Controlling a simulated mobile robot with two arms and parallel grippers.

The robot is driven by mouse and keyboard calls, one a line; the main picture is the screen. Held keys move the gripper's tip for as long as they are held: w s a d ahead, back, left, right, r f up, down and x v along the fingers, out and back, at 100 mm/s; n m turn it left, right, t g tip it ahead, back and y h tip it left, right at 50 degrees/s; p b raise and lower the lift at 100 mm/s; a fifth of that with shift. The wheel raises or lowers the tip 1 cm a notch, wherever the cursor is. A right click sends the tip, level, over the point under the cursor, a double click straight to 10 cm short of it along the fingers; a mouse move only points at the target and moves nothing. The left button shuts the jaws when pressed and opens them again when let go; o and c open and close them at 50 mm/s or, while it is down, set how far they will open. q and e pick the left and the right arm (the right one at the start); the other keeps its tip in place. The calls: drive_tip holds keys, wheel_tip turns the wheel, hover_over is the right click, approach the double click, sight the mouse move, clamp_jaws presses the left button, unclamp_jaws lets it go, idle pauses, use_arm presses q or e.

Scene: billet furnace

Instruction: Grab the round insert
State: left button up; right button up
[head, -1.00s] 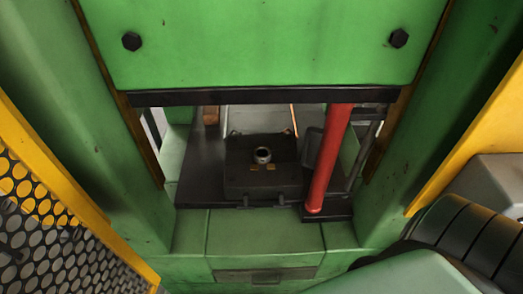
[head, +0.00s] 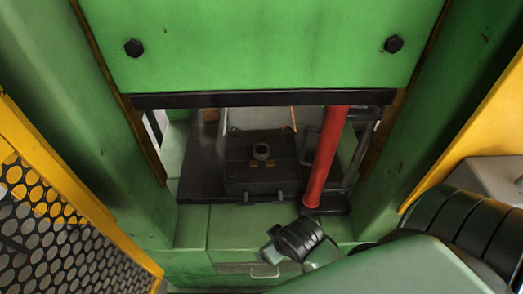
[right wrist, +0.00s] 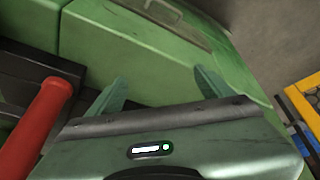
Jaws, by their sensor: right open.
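The round insert (head: 261,151) is a small metal ring with a dark opening, seated on top of the dark square die block (head: 238,172) inside the press. It is seen only in the head view. My right arm comes in from the lower right, with its wrist in front of the press bed, below and nearer than the die block. In the right wrist view my right gripper (right wrist: 158,82) is open, its two green fingers apart with nothing between them. The insert is outside that view. My left gripper is not in view.
A red post (head: 327,158) stands right of the die block and also shows in the right wrist view (right wrist: 38,128). The green press head (head: 265,45) hangs above, with green columns on both sides. A yellow-framed mesh guard (head: 60,220) is at lower left.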

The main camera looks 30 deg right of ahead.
drive_tip(key=w+d+r+m+t+h, duration=0.1)
drive_tip(key=w+d+r+t, duration=0.1)
drive_tip(key=w, duration=0.2)
drive_tip(key=w+d+r+m+t, duration=0.1)
drive_tip(key=w+d+r, duration=0.1)
drive_tip(key=w+d, duration=0.15)
drive_tip(key=m+t+h, duration=0.3)
drive_tip(key=t+h, duration=0.1)
drive_tip(key=t, duration=0.2)
approach(260, 147)
drive_tip(key=shift+s+d+f, duration=0.15)
drive_tip(key=shift+s+d, duration=0.3)
drive_tip(key=shift+s, duration=0.1)
drive_tip(key=shift+w+d, duration=0.1)
drive_tip(key=shift+w, duration=0.2)
drive_tip(key=x, duration=0.7)
drive_tip(key=shift+w+a, duration=0.25)
drive_tip(key=shift+a, duration=0.15)
clamp_jaws()
